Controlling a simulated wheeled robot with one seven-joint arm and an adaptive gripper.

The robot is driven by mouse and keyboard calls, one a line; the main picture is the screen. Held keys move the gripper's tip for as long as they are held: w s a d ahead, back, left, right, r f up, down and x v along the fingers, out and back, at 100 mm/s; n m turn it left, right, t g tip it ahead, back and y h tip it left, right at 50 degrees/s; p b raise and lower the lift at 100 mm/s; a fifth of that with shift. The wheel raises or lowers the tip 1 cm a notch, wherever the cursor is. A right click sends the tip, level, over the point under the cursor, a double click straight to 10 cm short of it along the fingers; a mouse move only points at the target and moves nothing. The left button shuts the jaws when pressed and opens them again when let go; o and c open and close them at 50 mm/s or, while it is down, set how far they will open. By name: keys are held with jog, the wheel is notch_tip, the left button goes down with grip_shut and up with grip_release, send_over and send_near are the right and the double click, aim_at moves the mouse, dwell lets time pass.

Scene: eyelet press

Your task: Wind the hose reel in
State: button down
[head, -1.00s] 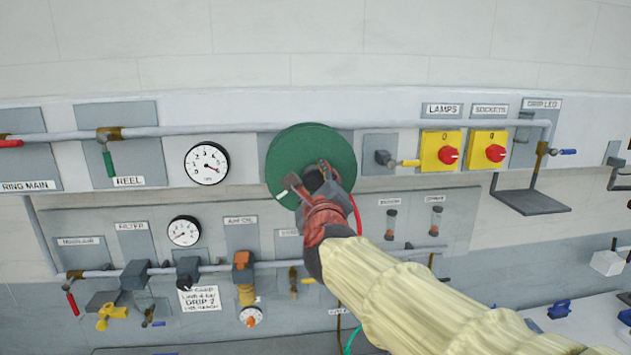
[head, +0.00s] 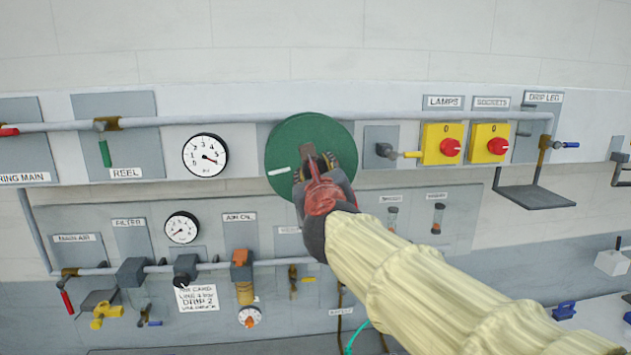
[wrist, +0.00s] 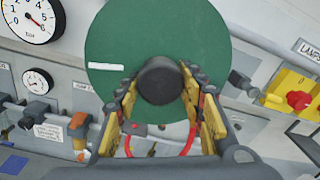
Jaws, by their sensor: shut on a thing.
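The hose reel is a green disc (head: 297,135) on the upper wall panel, with a white mark at its left side. It also fills the top middle of the wrist view (wrist: 125,40). My gripper (head: 318,162) is in front of the disc's lower right part. In the wrist view my gripper (wrist: 160,95) has its yellow-padded fingers on either side of a dark round knob (wrist: 160,80) on the disc, shut on it.
A gauge (head: 205,156) and the REEL valve with a green handle (head: 105,152) are to the left. A grey pipe (head: 240,119) runs above.

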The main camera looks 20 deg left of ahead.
jog(key=m+b, duration=0.2)
jog(key=m, duration=0.2)
jog(key=shift+a+f+m, duration=0.1)
jog(key=shift+m, duration=0.2)
jog(key=m+b, duration=0.2)
jog(key=m, duration=0.2)
jog(key=shift+g, duration=0.3)
jog(key=m+b, duration=0.2)
jog(key=m, duration=0.2)
jog(key=shift+m+y, duration=0.3)
jog(key=m+b, duration=0.1)
jog(key=m, duration=0.1)
jog(key=m+b, duration=0.1)
jog(key=m, duration=0.1)
jog(key=shift+a+r+m, duration=0.1)
jog(key=shift+r+m, duration=0.1)
jog(key=shift+m, duration=0.1)
jog(key=c, duration=1.1)
grip_release()
jog(key=shift+s, duration=0.1)
